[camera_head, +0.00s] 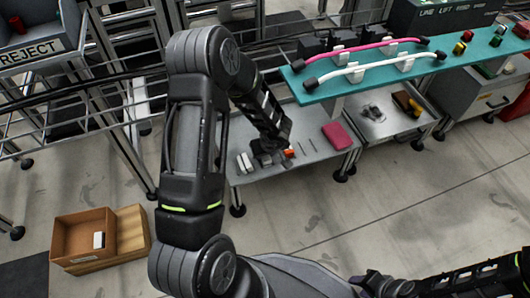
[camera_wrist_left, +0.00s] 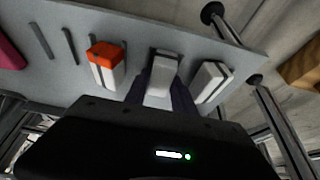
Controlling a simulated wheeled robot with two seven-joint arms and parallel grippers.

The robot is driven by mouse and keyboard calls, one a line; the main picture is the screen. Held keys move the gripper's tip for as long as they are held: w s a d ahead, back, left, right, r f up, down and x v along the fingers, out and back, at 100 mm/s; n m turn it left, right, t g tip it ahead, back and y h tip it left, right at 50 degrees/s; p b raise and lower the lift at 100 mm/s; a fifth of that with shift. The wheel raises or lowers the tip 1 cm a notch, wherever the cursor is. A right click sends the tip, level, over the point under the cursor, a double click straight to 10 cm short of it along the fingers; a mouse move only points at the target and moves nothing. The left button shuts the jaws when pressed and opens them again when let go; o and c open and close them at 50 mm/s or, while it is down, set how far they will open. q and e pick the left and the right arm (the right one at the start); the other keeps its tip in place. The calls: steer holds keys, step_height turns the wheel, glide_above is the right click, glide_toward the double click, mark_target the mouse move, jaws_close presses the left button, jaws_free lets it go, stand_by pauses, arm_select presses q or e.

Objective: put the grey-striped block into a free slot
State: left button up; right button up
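A pale block with a grey band (camera_wrist_left: 162,68) stands on the grey shelf between the dark fingers of my left gripper (camera_wrist_left: 162,92). The fingers lie against its two sides with no gap that I can see. In the head view my left gripper (camera_head: 270,152) is over the shelf, partly hidden by its own arm. A white block with a dark stripe (camera_wrist_left: 212,80) stands to the right, and an orange-topped white block (camera_wrist_left: 106,64) to the left. Two narrow empty slots (camera_wrist_left: 70,45) lie beyond the orange-topped block. My right gripper (camera_head: 518,268) is at the lower right edge; its fingers are unclear.
A pink-red block (camera_head: 338,135) lies at the shelf's right end. A teal board (camera_head: 400,72) with pink and white tubes stands behind. A cardboard box (camera_head: 84,238) is on the floor at left. The floor in front is clear.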

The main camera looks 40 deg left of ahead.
mark_target(267, 158)
arm_select(q)
steer(key=shift+o, duration=0.9)
steer(key=shift+r, duration=0.2)
steer(key=p+v, duration=0.4)
steer(key=v, duration=0.1)
steer(key=shift+r, duration=0.35)
steer(key=s+d+p, duration=0.1)
steer(key=s+d, duration=1)
steer(key=d, duration=0.5)
steer(key=shift+s+d+f+p, duration=0.2)
steer(key=shift+f+p, duration=0.2)
steer(key=shift+f, duration=0.1)
steer(key=s+d+f+m+g+h, duration=0.1)
steer(key=s+d+f+m+h, duration=0.4)
steer(key=d, duration=0.5)
steer(key=s+m+h, duration=0.1)
steer(key=m+h, duration=0.1)
steer(key=m, duration=0.1)
steer(key=shift+s+f+m+h, duration=0.25)
steer(key=shift+f+m+h, duration=0.05)
steer(key=shift+m, duration=0.1)
